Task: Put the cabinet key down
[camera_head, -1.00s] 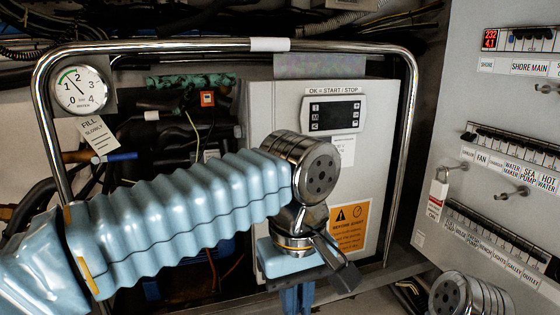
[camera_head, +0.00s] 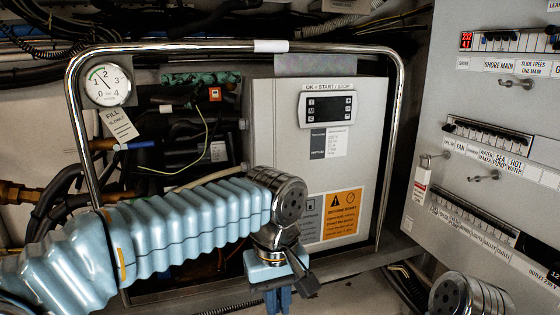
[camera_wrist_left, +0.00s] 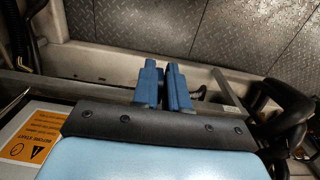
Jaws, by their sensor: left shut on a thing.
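My left gripper (camera_head: 278,298) points down in front of the grey cabinet, low in the head view. In the left wrist view its two blue fingers (camera_wrist_left: 164,88) are close together with a narrow gap between them. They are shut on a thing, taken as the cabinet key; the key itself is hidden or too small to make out. The grey cabinet (camera_head: 262,125) has a small display (camera_head: 327,108) and an orange warning sticker (camera_head: 341,213). My right gripper is not in view.
A chrome tube frame (camera_head: 180,47) arches around the cabinet. A switch panel (camera_head: 470,105) with hooks stands at the right; a red-and-white tag (camera_head: 421,185) hangs there. A pressure gauge (camera_head: 107,85) is at the left. The wrist view shows tread-plate floor (camera_wrist_left: 220,35) beyond a ledge.

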